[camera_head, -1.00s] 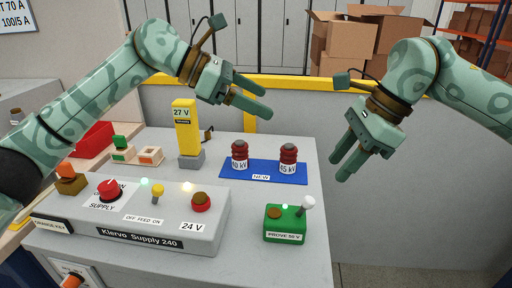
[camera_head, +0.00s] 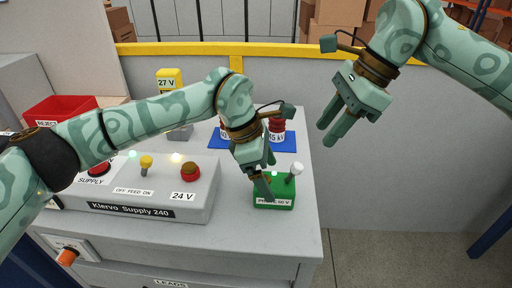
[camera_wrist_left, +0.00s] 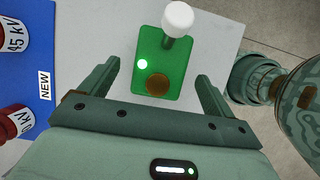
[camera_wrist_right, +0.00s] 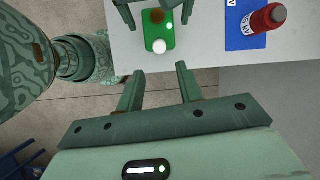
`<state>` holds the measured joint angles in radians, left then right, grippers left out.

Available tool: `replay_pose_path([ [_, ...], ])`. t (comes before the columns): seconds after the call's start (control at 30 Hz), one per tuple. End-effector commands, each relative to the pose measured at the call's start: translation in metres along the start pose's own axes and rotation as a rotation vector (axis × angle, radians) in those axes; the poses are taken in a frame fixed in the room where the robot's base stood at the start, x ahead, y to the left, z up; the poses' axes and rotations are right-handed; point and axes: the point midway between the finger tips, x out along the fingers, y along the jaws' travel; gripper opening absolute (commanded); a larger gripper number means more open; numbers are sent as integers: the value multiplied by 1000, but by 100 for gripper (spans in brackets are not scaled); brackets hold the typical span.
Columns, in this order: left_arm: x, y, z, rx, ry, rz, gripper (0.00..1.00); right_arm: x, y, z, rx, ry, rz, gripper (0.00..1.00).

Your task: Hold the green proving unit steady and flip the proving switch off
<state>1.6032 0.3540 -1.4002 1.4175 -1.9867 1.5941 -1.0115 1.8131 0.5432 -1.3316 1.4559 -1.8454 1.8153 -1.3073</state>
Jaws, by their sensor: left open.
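The green proving unit (camera_head: 274,200), labelled PROVE 50 V, sits on the grey bench top near its right edge. Its proving switch is a lever with a white knob (camera_head: 296,168), which also shows in the left wrist view (camera_wrist_left: 178,18). A lit white lamp (camera_wrist_left: 142,64) and a brown round contact (camera_wrist_left: 157,84) are on its top. My left gripper (camera_head: 266,188) is above the unit, pointing down; in the left wrist view its open fingers (camera_wrist_left: 172,85) stand either side of the unit's near end. My right gripper (camera_head: 334,132) is open and empty, up and right of the unit.
The Klervo Supply 240 box (camera_head: 140,198) is left of the unit. A blue mat (camera_head: 284,145) with red insulators (camera_head: 277,130) lies behind it, partly hidden by my left arm. A yellow 27 V device (camera_head: 169,79) and red reject bin (camera_head: 62,109) stand further left.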

Motion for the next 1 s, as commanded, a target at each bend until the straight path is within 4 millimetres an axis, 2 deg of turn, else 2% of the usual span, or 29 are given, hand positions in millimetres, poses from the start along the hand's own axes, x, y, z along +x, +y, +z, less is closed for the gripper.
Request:
replay_pose_path([
  [0.1, 22, -1, 0, -1, -1, -2, 89, 0, 0, 0, 0, 0, 0, 36],
  [0.23, 36, 0, 0, -3, -1, -1, 89, 0, 0, 0, 0, 0, 0, 36],
  [0.6, 43, 0, 0, -1, -1, 1, 89, 0, 0, 0, 0, 0, 0, 36],
  [0.63, 43, 0, 0, -1, -1, 1, 86, 0, 0, 0, 0, 0, 0, 36],
  [0.8, 43, 0, 0, -1, -1, 1, 39, 0, 0, 0, 0, 0, 0, 36],
  [0.83, 43, 0, 0, -1, -1, 1, 33, 0, 0, 0, 0, 0, 0, 36],
  [0.87, 43, 0, 0, -1, -1, 1, 33, 0, 0, 0, 0, 0, 0, 36],
  [0.9, 43, 0, 0, -2, -1, 1, 33, 0, 0, 0, 1, -1, 1, 25],
  [1.0, 42, 0, 0, -2, -1, 1, 33, 5, 2, -1, 23, -28, 23, 0],
])
